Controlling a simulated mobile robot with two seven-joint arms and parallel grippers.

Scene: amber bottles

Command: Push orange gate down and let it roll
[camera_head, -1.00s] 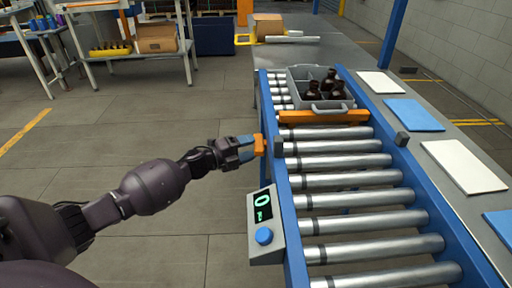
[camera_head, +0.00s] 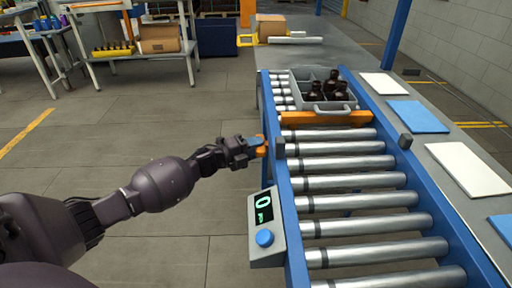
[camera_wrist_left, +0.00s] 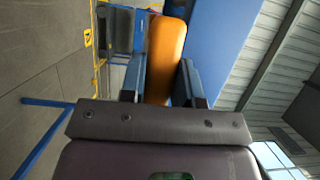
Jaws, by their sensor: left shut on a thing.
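The orange gate (camera_head: 327,118) is a bar standing across the roller conveyor (camera_head: 345,182). A grey tray (camera_head: 322,106) of dark amber bottles (camera_head: 337,88) sits just behind it on the rollers. An orange handle (camera_head: 262,150) sticks out on the left side of the blue conveyor rail. My left gripper (camera_head: 256,148) is shut on this handle. In the left wrist view the orange handle (camera_wrist_left: 165,50) lies between the two fingers of my left gripper (camera_wrist_left: 160,80). My right gripper is not in view.
A control box (camera_head: 265,226) with a display reading 0 and a blue button stands at the rail's near left. White and blue pads lie on the right-hand surface (camera_head: 437,150). The rollers in front of the gate are clear.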

